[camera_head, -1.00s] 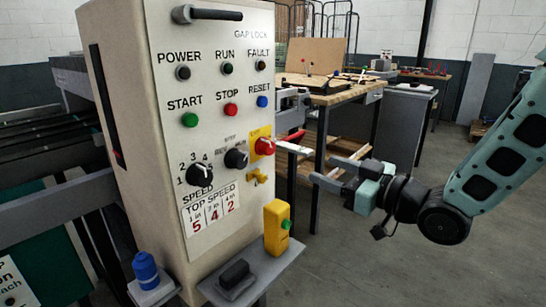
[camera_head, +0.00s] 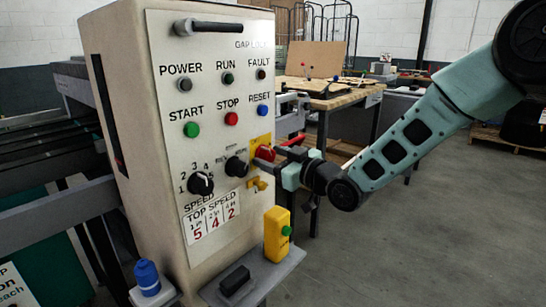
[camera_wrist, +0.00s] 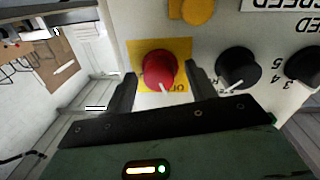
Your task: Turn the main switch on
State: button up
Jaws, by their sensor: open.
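The main switch is a red rotary knob (camera_head: 265,153) on a yellow plate at the right edge of the beige control panel. In the wrist view the red knob (camera_wrist: 160,69) sits between the two fingers of my gripper (camera_wrist: 160,85), with a gap on each side. The yellow plate (camera_wrist: 135,52) shows behind it, its lettering partly hidden. A pale pointer mark on the knob points toward the gripper's palm. In the head view my open gripper (camera_head: 270,150) is at the knob and partly covers it.
A black selector knob (camera_head: 236,167) is just left of the red knob, and a yellow latch (camera_head: 258,184) is below it. The speed knob (camera_head: 200,183) is further left. A workbench (camera_head: 335,98) is behind.

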jog(key=c, duration=1)
jog(key=shift+m, duration=0.3)
jog(key=m+p, duration=0.1)
jog(key=m, duration=0.2)
jog(key=shift+w+r+m, duration=0.1)
jog(key=shift+m, duration=0.2)
jog(key=m+p, duration=0.1)
jog(key=m, duration=0.3)
jog(key=shift+p, duration=0.3)
jog(key=m+p, duration=0.1)
jog(key=m, duration=0.3)
jog(key=shift+d+m+g+p, duration=0.1)
jog(key=shift+m+g+p, duration=0.2)
jog(key=shift+g+p, duration=0.1)
jog(key=shift+m+p, duration=0.55)
jog(key=shift+m, duration=1.65)
